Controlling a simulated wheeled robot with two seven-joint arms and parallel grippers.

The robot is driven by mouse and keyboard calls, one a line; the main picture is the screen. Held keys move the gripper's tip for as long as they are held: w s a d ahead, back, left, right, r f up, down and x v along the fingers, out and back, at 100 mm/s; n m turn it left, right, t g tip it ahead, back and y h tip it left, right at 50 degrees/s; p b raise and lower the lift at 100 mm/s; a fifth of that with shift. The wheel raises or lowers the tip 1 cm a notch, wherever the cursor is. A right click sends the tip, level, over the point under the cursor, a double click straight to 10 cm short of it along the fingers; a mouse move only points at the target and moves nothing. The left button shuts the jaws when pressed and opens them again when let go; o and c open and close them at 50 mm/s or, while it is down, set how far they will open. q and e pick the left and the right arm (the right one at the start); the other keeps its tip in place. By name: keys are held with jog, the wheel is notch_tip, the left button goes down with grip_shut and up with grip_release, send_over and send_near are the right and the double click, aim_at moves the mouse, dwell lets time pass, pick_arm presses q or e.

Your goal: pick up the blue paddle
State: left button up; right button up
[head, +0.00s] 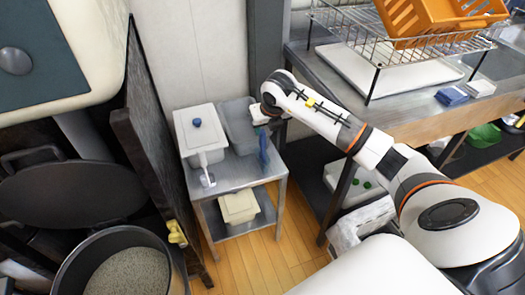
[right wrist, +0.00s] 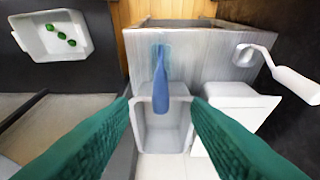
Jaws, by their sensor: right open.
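The blue paddle (head: 263,147) shows at the right side of the small metal cart, beside the grey bin. In the right wrist view the paddle (right wrist: 161,84) lies upright in the picture, its thicker end over the grey bin and its paler end over the cart top. My right gripper (head: 266,112) is near the paddle, above the right part of the cart. In the right wrist view its two green fingers (right wrist: 161,103) are spread wide, with the paddle in the gap between them and touching neither. My left gripper is not in view.
The grey bin (head: 238,127) stands beside a white lidded box (head: 196,124) and a white ladle (head: 206,173) on the cart (head: 238,176). A dark panel (head: 150,150) borders the left. A metal counter (head: 420,115) with a wire rack (head: 400,40) is at right.

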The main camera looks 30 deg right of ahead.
aim_at(263, 131)
jog(key=x, duration=0.3)
jog(key=shift+w+f, duration=0.15)
jog(key=shift+w+x, duration=0.2)
jog(key=shift+x, duration=1.15)
jog(key=shift+w+x, duration=0.2)
jog(key=shift+x, duration=1.15)
jog(key=shift+r, duration=0.2)
jog(key=shift+c, duration=0.4)
grip_shut()
